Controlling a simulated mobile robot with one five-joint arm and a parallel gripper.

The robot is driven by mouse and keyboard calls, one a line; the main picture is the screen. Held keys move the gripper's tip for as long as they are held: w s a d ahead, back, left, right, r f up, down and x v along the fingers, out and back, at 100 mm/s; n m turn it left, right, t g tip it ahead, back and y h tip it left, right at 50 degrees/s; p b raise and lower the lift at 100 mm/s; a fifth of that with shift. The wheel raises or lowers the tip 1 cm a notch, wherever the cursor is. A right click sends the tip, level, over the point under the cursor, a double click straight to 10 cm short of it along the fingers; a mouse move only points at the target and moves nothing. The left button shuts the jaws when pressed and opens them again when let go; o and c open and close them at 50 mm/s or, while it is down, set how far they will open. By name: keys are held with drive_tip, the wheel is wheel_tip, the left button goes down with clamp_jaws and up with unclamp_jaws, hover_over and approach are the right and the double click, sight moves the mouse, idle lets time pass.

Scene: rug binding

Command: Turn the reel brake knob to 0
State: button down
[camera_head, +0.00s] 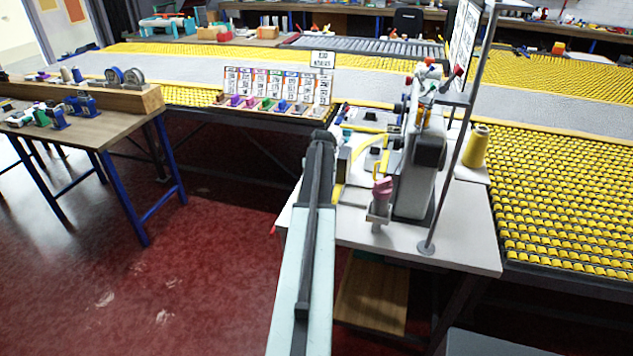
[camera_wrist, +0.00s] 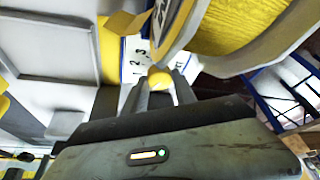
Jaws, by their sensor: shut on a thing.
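In the wrist view, a small yellow knob (camera_wrist: 158,76) sits between the two grey fingers of my gripper (camera_wrist: 161,84), which is shut on it. A large reel wound with yellow material (camera_wrist: 240,25) fills the upper right, close to the fingers. In the head view, my arm reaches to the white machine table, and the fingers and knob cannot be made out there.
In the head view, the sewing machine (camera_head: 419,165) and a metal pole (camera_head: 462,150) stand right of my arm on the white table (camera_head: 465,235). A yellow thread cone (camera_head: 476,147) is beyond. A wooden bench (camera_head: 95,130) is at left; red floor between is clear.

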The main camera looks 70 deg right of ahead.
drive_tip(key=shift+s+n+y, duration=0.1)
drive_tip(key=shift+n+y, duration=0.2)
drive_tip(key=shift+n, duration=0.5)
drive_tip(key=c, duration=1)
unclamp_jaws()
drive_tip(key=shift+r, duration=0.1)
drive_tip(key=p+v, duration=0.7)
drive_tip(key=shift+s+r, duration=0.25)
drive_tip(key=shift+a, duration=0.15)
